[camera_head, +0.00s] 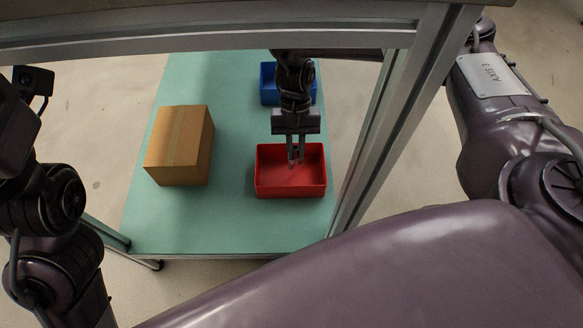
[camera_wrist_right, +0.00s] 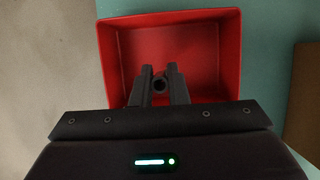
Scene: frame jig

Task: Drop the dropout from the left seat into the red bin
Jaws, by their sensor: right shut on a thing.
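The red bin (camera_head: 291,190) stands on the green table top, right of the middle. It also shows in the right wrist view (camera_wrist_right: 218,60), where its floor looks empty. My right gripper (camera_head: 295,161) points down over the bin. Its fingers, also in the right wrist view (camera_wrist_right: 160,78), are shut on a small dark round piece (camera_wrist_right: 159,84), which I take to be the dropout. Most of the piece is hidden between the fingers. The left seat is not in view. Links of my left arm show at the left edge, but its fingers do not.
A cardboard box (camera_head: 180,146) stands left of the bin on the green table (camera_head: 235,225). A blue bin (camera_head: 268,90) stands behind the red one, partly hidden by my right arm. A metal frame bar (camera_head: 200,41) crosses above, and a metal post (camera_head: 385,125) rises at the right.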

